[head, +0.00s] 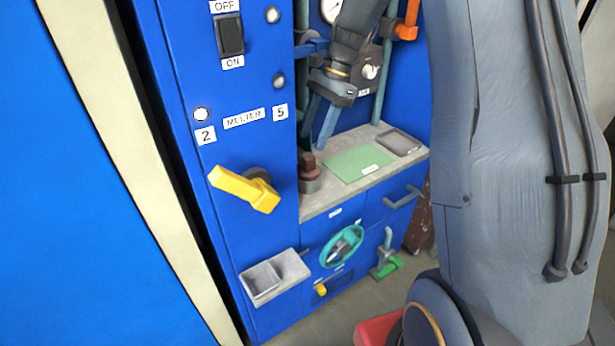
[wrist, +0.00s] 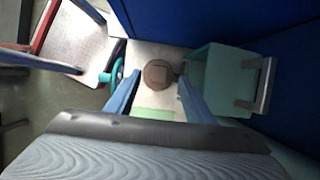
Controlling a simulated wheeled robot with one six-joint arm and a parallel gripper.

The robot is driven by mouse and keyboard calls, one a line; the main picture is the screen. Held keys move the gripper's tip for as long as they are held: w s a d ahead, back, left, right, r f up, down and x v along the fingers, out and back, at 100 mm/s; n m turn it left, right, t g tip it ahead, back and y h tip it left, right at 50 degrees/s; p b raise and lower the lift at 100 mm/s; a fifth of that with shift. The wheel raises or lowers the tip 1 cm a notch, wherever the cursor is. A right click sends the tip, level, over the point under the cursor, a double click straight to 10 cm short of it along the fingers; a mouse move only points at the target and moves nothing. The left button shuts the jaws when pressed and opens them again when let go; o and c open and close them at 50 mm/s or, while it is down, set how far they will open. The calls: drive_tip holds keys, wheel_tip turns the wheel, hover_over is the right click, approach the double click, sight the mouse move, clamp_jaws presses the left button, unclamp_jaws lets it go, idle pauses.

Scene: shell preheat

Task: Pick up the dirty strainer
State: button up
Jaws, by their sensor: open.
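The brown part that I take for the dirty strainer (head: 308,168) stands upright at the left end of the grey counter. It has a dark round base and a narrower top. In the wrist view the gripper (wrist: 158,78) has one finger on each side of the strainer. I cannot tell whether either finger touches it. Nothing is held.
A green mat (head: 358,164) and a dark shallow tray (head: 400,142) lie on the counter to the right. The blue cabinet with a yellow lever (head: 245,188) is at the left. A grey two-part bin (head: 274,276) and a teal handwheel (head: 341,247) sit below.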

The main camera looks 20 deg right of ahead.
sight(309, 155)
drive_tip(key=shift+x, duration=1.2)
drive_tip(key=shift+d+p+x, duration=0.2)
drive_tip(key=shift+p+x, duration=0.15)
drive_tip(key=shift+x, duration=0.95)
drive_tip(key=shift+d+p+x, duration=0.15)
drive_tip(key=shift+p+x, duration=0.15)
drive_tip(key=shift+x, duration=1.05)
drive_tip(key=shift+w+f, duration=0.1)
clamp_jaws()
